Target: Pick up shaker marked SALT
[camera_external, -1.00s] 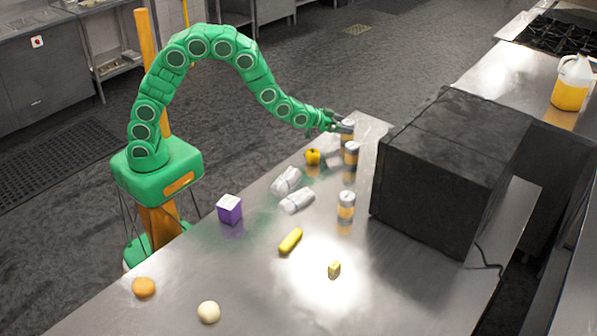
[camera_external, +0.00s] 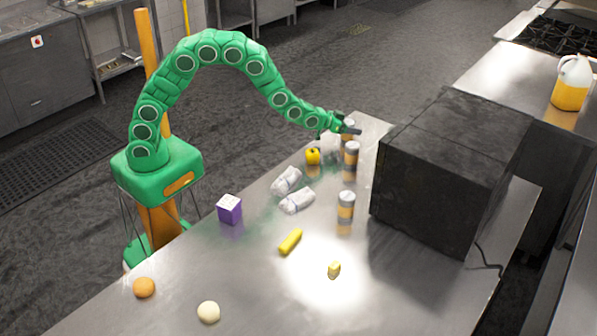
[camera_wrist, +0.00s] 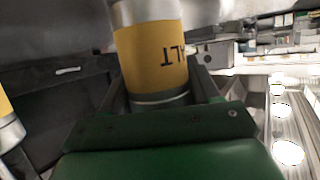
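The shaker marked SALT shows large in the wrist view (camera_wrist: 152,55), with a yellow-orange band, grey metal ends and the letters "ALT" visible. It stands between the two dark fingers of my gripper (camera_wrist: 158,88), with a finger close along each side. I cannot tell whether both fingers press on it. In the external view my gripper (camera_external: 347,130) is at the table's far corner, around this shaker (camera_external: 347,141), which it partly hides. Two similar shakers stand nearer, one just in front (camera_external: 351,154) and one farther down the table (camera_external: 346,206); their labels are unreadable here.
A large black box-shaped appliance (camera_external: 430,180) stands right of the shakers. A yellow apple-like item (camera_external: 313,156), two white wrapped packets (camera_external: 296,201), a purple box (camera_external: 229,209) and a yellow stick-shaped item (camera_external: 291,241) lie on the metal table. Another shaker edges into the wrist view at left (camera_wrist: 8,125).

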